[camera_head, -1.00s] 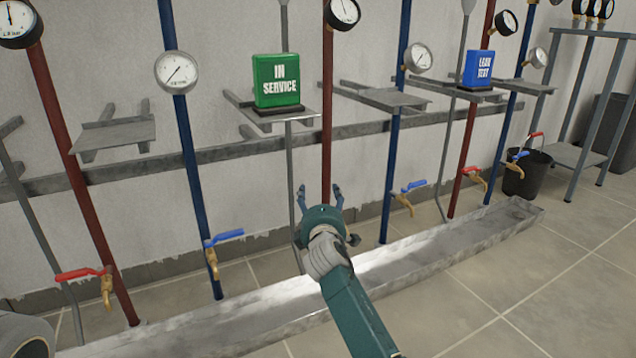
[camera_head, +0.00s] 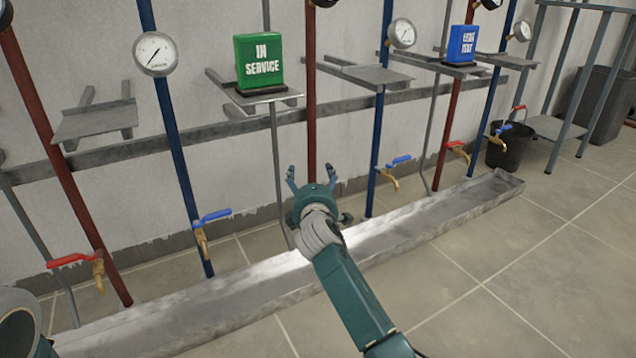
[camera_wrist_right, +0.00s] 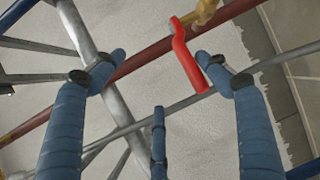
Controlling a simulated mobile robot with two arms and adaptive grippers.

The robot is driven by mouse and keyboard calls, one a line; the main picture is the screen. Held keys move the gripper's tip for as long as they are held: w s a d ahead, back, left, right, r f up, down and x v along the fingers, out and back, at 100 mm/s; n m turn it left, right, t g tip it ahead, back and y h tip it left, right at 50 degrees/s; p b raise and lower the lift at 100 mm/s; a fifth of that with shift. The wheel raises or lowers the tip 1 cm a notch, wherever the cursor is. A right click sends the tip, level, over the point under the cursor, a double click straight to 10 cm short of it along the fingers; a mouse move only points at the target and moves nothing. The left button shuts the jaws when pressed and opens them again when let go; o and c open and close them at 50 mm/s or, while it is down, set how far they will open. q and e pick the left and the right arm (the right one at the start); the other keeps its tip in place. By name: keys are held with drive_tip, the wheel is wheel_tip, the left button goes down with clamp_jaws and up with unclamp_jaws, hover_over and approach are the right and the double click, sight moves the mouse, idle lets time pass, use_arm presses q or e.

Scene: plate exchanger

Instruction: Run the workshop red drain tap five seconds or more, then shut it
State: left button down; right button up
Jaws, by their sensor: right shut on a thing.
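A red tap lever (camera_wrist_right: 190,62) on a brass tap body (camera_wrist_right: 207,12) shows in the right wrist view, by the tip of the right-hand finger. My right gripper (camera_head: 311,180) is in front of the middle red pipe (camera_head: 311,110) in the head view and hides that pipe's tap. Whether water runs from this tap cannot be told. My left gripper is not in view.
A metal trough (camera_head: 400,240) runs along the floor under the pipes. Another red tap (camera_head: 75,260) is at left, one more (camera_head: 457,147) at right, with blue-handled taps (camera_head: 211,217) between. A green IN SERVICE sign (camera_head: 258,60) stands on a shelf. A black bucket (camera_head: 507,148) is at right.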

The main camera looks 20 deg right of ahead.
drive_tip(key=shift+t, duration=0.3)
drive_tip(key=shift+s+a+r+p, duration=0.2)
drive_tip(key=shift+s+r+p, duration=0.4)
drive_tip(key=shift+s, duration=0.15)
drive_tip(key=shift+s+a+r+p, duration=0.15)
drive_tip(key=shift+s+r+p, duration=0.45)
drive_tip(key=shift+s, duration=0.2)
drive_tip(key=shift+s+a+r+p, duration=0.2)
drive_tip(key=shift+s+r+p, duration=0.35)
drive_tip(key=shift+s, duration=0.2)
drive_tip(key=shift+c, duration=0.8)
drive_tip(key=shift+s, duration=0.3)
drive_tip(key=shift+s+a+r+p, duration=0.1)
drive_tip(key=shift+s+r+p, duration=0.2)
drive_tip(key=shift+s+p, duration=0.15)
drive_tip(key=shift+c, duration=1)
drive_tip(key=s+p, duration=0.1)
drive_tip(key=s, duration=0.1)
drive_tip(key=s+f+p, duration=0.1)
drive_tip(key=s, duration=0.1)
drive_tip(key=shift+f, duration=0.15)
